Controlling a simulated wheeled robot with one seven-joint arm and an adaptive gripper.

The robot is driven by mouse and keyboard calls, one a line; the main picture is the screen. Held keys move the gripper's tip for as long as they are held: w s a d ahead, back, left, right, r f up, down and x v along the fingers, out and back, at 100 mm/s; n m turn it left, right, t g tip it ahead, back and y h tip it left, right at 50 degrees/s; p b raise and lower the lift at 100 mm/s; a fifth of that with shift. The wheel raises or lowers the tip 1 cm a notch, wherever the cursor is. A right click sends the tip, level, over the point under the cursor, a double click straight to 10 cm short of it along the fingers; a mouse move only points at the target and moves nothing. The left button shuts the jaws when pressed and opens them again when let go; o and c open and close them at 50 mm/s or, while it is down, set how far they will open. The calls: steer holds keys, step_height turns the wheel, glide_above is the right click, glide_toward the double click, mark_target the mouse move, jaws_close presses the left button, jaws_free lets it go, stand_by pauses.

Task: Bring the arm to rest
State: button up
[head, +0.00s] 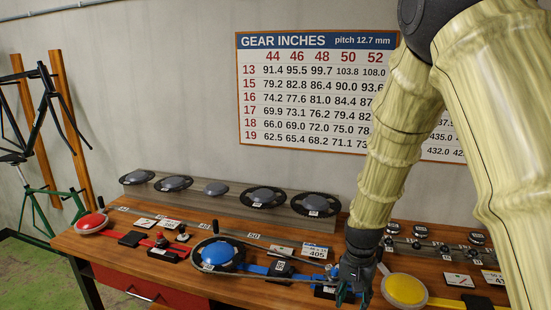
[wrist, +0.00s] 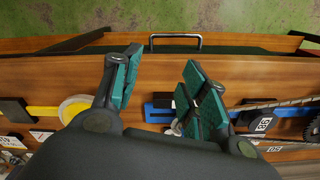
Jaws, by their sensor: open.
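My gripper (head: 354,292) is at the end of my lowered arm, over the right half of the wooden bench (head: 130,245). In the wrist view my gripper (wrist: 160,65) has its two green-padded fingers spread, with nothing between them. The bench top shows below the fingers. The gripper hangs between the blue bar (head: 255,269) on its left and the yellow disc (head: 404,289) on its right. I cannot tell whether the fingertips touch the blue bar's end. My forearm hides part of the bench and wall chart.
A blue dome on a chainring (head: 218,251) and a red disc (head: 91,223) lie to the left. A rear shelf (head: 233,208) holds several chainrings. A gear chart (head: 310,90) hangs on the wall. A drawer handle (wrist: 175,36) shows at the bench front.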

steer(key=s+d+f+n+b, duration=0.1)
steer(key=s+f, duration=0.3)
steer(key=f, duration=0.4)
steer(key=s+d+f+n+b, duration=0.1)
steer(key=s+f, duration=0.2)
steer(key=f, duration=0.4)
steer(key=s+f+n+b, duration=0.1)
steer(key=s+f+n, duration=0.1)
steer(key=s+f, duration=0.8)
steer(key=s+f+n+b, duration=0.2)
steer(key=s+f, duration=0.9)
steer(key=s, duration=0.6)
steer(key=shift+s+d, duration=0.2)
steer(key=shift+s, duration=0.1)
steer(key=shift+f, duration=0.1)
